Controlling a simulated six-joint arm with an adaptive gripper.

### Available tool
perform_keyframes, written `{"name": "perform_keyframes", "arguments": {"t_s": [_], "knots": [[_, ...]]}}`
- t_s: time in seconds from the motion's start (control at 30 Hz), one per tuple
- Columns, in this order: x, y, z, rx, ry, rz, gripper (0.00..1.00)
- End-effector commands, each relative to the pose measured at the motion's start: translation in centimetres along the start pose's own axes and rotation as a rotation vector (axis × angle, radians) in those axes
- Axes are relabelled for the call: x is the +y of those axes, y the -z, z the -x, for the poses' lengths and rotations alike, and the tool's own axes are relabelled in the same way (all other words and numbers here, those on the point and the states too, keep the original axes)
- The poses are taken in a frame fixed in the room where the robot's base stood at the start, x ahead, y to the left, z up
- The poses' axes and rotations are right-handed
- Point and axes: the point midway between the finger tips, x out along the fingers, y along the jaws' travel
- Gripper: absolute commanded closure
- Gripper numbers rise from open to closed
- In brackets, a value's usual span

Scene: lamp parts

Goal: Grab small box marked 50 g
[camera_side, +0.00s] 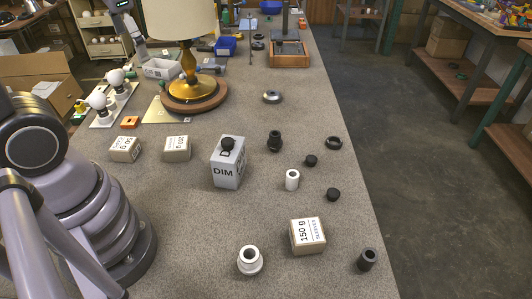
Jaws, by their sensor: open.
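A small cardboard box (125,149) with a white label that seems to read 50 g sits on the grey speckled table at left, beside my arm's base. A similar box (177,148), seemingly marked 200 g, stands just right of it with a gap between. A larger box marked 150 g (308,237) sits at the front right. My arm's base and lower links fill the left side. My gripper is not in the side view, so no contact with the 50 g box shows.
A grey DIM box (228,163) with a black knob on top stands mid-table. White and black sockets and caps lie to its right and front. An orange piece (130,122) lies behind the 50 g box. A lamp (190,80) stands behind. Table is clear at front centre.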

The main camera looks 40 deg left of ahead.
Motion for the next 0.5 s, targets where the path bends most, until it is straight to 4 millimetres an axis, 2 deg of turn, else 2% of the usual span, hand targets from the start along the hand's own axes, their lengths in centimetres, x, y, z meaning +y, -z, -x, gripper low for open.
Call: {"name": "perform_keyframes", "arguments": {"t_s": [0.03, 0.2, 0.37, 0.5], "knots": [[-0.6, 0.8, -1.6, -0.086, 0.025, -0.034, 0.00], [-2.8, 2.9, -6.8, -0.342, 0.112, -0.165, 0.00], [-4.6, 4.0, -12.7, -0.573, 0.178, -0.311, 0.00], [-5.8, 4.0, -18.4, -0.762, 0.220, -0.455, 0.00]]}}
